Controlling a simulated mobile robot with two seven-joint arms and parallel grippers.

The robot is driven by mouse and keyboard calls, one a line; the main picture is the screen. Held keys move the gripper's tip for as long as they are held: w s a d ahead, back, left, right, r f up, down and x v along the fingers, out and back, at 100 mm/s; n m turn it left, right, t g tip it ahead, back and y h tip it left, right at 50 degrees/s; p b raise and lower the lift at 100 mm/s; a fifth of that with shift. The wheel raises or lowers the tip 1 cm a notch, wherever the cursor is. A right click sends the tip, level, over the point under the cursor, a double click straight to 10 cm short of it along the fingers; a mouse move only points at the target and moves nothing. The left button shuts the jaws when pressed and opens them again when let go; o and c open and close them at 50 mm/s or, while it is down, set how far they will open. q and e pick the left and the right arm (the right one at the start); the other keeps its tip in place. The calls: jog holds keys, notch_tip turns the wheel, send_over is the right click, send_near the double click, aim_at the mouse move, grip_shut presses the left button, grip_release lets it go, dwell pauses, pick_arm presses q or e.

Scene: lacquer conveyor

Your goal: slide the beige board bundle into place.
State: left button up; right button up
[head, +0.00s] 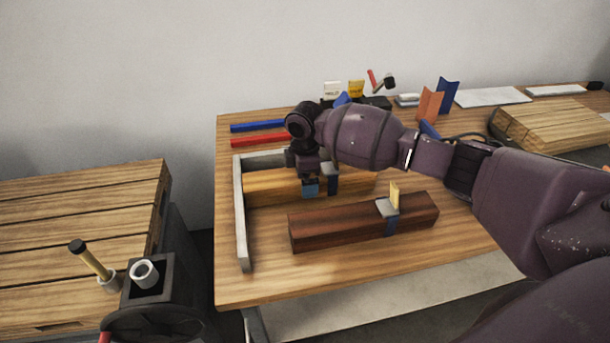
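The beige board bundle (265,188) lies lengthwise on the wooden workbench (350,270), inside the corner of a grey L-shaped frame (241,222). Its left end is close to the frame's left side; I cannot tell whether they touch. My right arm reaches in from the right and hides part of the bundle. My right gripper (309,187) points down at the bundle's middle, next to a dark strap (332,180). Its fingers are too small and covered to show whether they grip. My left gripper is not in view.
A dark red-brown beam (340,228) with a strap and yellow tag lies in front of the bundle. Blue (258,126) and red (260,140) bars lie behind the frame. A slatted board stack (555,122) is at right. The bench's front left is clear.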

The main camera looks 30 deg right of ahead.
notch_tip(320, 180, up, 10)
jog(key=shift+f+p, duration=0.25)
jog(key=shift+p, duration=0.55)
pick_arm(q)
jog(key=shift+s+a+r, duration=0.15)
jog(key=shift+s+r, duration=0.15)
pick_arm(e)
jog(key=shift+r, duration=0.65)
